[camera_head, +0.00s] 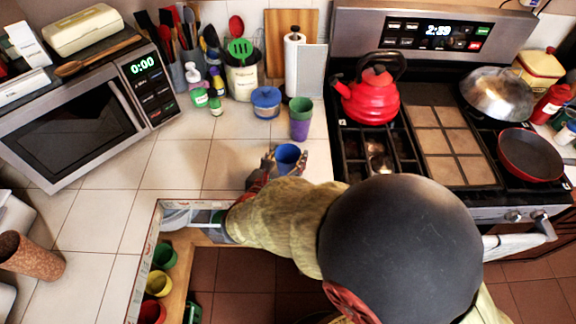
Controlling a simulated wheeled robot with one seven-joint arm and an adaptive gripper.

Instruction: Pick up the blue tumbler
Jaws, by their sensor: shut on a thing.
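The blue tumbler (287,157) is on the tiled counter, left of the stove, with its open top facing up. My gripper (286,164) is shut on it, with one finger on its left side and one on its right. The tumbler's lower part is hidden behind my gripper and arm. I cannot tell whether its base touches the counter.
The stove with a red kettle (371,98) is to the right. A microwave (85,115) is at left. An open drawer (140,283) holds several coloured cups.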

